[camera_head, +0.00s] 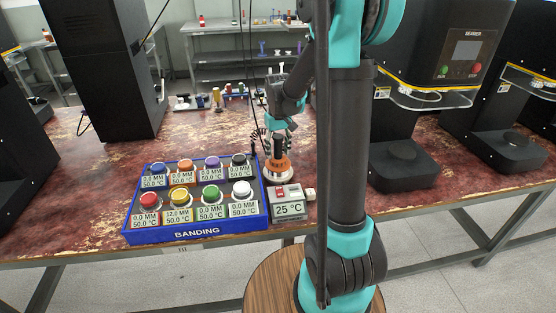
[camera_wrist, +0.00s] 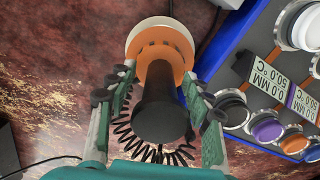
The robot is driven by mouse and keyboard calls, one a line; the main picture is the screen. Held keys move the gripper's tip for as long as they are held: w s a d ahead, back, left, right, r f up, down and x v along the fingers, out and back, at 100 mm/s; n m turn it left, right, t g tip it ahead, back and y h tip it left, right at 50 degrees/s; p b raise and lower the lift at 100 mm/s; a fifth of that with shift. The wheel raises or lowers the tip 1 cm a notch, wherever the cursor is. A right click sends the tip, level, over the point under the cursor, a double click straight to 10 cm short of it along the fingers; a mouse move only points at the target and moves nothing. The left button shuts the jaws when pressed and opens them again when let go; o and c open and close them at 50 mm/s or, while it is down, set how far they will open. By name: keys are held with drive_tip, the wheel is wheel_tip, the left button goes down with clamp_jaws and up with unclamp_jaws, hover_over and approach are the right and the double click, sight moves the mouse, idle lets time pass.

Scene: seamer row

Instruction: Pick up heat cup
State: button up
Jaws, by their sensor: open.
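The heat cup (camera_head: 279,168) has a black handle, an orange collar and a pale base. It stands on the table just right of the blue tray. In the wrist view its black handle (camera_wrist: 162,100) points toward the camera, with the orange collar and white rim beyond. My gripper (camera_head: 279,130) is directly over the cup in the head view. In the wrist view my gripper (camera_wrist: 160,90) is open, with one finger on each side of the handle. Gaps show beside the handle, though contact is hard to judge. A black coiled cord lies behind the handle.
A 25 °C display box (camera_head: 288,208) stands just in front of the cup. Black seamer machines (camera_head: 404,165) stand right. Small items (camera_head: 216,98) line the table's back.

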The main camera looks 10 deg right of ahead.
drive_tip(key=shift+c, duration=0.4)
clamp_jaws()
